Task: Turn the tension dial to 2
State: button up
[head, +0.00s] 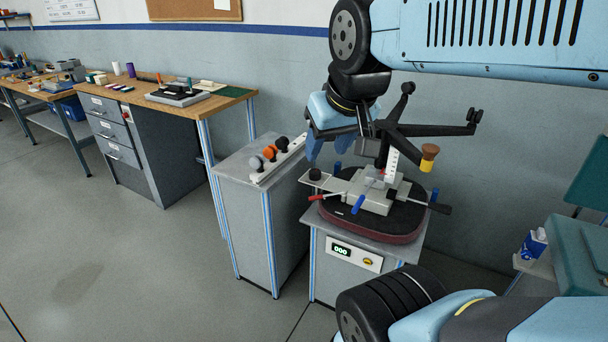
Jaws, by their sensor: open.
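An upturned chair seat (400,236) with dark red edging lies on a grey stand, with a pale grey mechanism (378,198) on top. A black round knob (315,174) sits on a plate at the mechanism's left end. A brown and orange knob (429,156) stands at the upper right. I cannot tell which knob is the tension dial, and no dial numbers are legible. A white scale strip (392,160) rises from the mechanism. My gripper (338,140) has blue fingers, hangs open above and left of the mechanism, and appears empty.
Red (318,197), blue (358,205) and black (432,207) levers stick out around the mechanism. The black star base (425,130) with casters is above it. A left cabinet (235,180) carries grey, orange and black knobs. The stand's display (342,250) reads 000. Open floor lies left.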

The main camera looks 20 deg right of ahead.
aim_at(314, 174)
jog(key=z, duration=0.05)
jog(key=i, duration=0.85)
jog(key=z, duration=0.2)
